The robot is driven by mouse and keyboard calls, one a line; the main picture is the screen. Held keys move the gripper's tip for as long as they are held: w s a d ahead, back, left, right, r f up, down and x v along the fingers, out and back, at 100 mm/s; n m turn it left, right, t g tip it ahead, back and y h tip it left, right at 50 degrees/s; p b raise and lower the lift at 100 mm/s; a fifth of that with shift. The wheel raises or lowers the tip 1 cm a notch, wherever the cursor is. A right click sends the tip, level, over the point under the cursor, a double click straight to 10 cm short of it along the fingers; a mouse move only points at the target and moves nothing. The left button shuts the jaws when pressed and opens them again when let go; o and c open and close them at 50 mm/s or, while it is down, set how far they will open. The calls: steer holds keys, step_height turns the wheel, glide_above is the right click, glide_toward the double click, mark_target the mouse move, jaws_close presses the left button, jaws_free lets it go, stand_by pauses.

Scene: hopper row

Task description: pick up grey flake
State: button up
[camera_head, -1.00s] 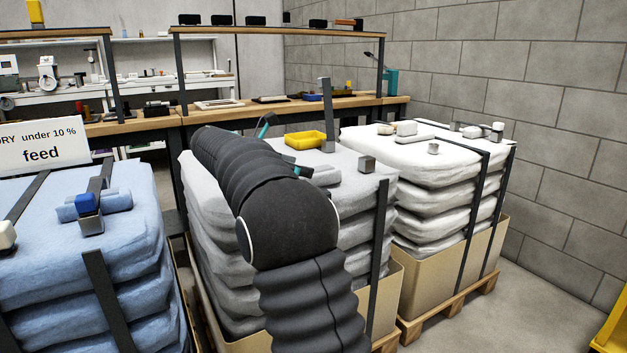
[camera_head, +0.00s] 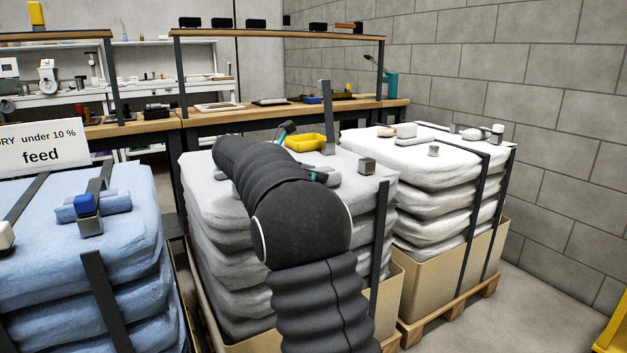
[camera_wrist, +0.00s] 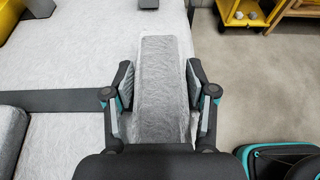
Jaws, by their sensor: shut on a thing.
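The grey flake (camera_wrist: 163,80) is a long, flat, pale grey slab with a rough surface. In the wrist view it runs lengthwise between the two fingers of my gripper (camera_wrist: 160,75), which is shut on it across its narrow width. Its near end is hidden behind my gripper's body. The grey bale stack (camera_head: 215,195) lies below it; I cannot tell whether the flake is clear of the top. In the head view my arm hides most of the gripper and flake.
A yellow tray (camera_head: 305,141), an upright post (camera_head: 327,112) and a small metal block (camera_head: 367,166) are on the grey stack. A dark strap (camera_head: 379,245) runs down its front. A blue stack (camera_head: 85,235) stands left and a white stack (camera_head: 410,165) right.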

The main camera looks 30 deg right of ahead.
steer(key=shift+r, duration=0.9)
step_height(320, 180, up, 2)
steer(key=shift+r+p, duration=0.1)
steer(key=shift+p, duration=0.45)
steer(key=s+r, duration=0.7)
steer(key=s, duration=0.4)
steer(key=shift+s, duration=0.35)
steer(key=shift+d, duration=0.15)
